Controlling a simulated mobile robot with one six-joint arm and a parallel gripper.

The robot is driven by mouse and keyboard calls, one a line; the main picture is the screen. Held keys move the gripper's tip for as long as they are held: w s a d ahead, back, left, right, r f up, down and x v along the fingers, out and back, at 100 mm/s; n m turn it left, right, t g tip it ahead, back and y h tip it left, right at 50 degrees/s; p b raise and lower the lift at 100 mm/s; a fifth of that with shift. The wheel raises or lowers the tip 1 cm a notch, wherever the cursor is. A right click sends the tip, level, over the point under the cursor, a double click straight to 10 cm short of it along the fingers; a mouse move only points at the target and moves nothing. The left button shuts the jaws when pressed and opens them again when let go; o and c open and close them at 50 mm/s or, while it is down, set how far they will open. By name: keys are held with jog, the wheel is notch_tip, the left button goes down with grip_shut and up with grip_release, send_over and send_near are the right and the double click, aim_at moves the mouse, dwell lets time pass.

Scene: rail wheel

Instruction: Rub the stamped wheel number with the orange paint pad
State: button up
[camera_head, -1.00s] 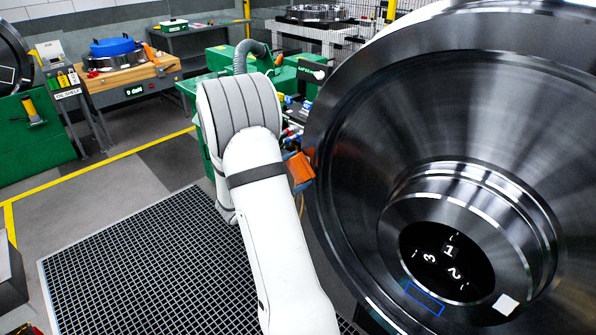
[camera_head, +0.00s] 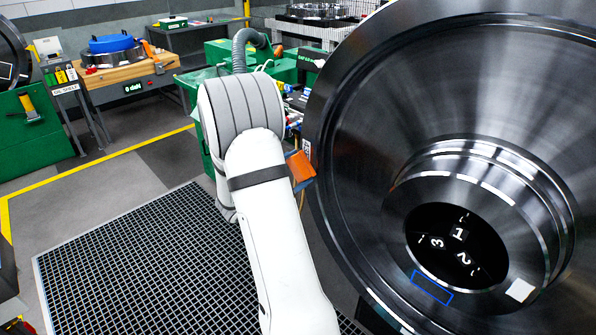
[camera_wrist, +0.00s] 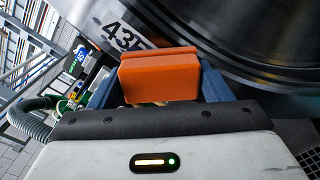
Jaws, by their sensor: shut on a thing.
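My gripper (camera_wrist: 160,80) is shut on the orange paint pad (camera_wrist: 160,78), with a blue-grey finger on each side of it in the wrist view. In the head view the orange pad (camera_head: 301,166) shows beside the left rim of the large steel wheel (camera_head: 350,150), behind my white arm. The wheel number (camera_wrist: 123,36), dark "43" and a partly hidden character on a light patch, is just beyond the pad's upper left in the wrist view. A small white patch (camera_head: 307,146) shows on the rim above the pad. Contact between pad and number cannot be told.
The wheel's hub with a dark bore marked 1, 2, 3 (camera_head: 458,242) faces the camera at right. A green machine (camera_head: 215,85) stands behind my arm. A floor grating (camera_head: 140,265) lies left of my arm, and a wooden bench (camera_head: 125,75) is at the back left.

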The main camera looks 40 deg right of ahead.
aim_at(306, 139)
jog(key=shift+d+r+p, duration=0.1)
jog(key=shift+r+p, duration=1.4)
jog(key=shift+r, duration=2.6)
jog(key=shift+a+f, duration=0.1)
jog(key=shift+a, duration=0.3)
jog(key=shift+s+a+b, duration=0.15)
jog(key=shift+a+b, duration=0.3)
jog(key=shift+a, duration=0.85)
jog(key=shift+s+a+b, duration=0.1)
jog(key=shift+a+b, duration=0.35)
jog(key=shift+a, duration=0.8)
jog(key=shift+a, duration=0.1)
jog(key=a+b, duration=0.1)
jog(key=a, duration=0.1)
jog(key=shift+s+a, duration=0.15)
jog(key=shift+a, duration=0.25)
jog(key=shift+d, duration=0.1)
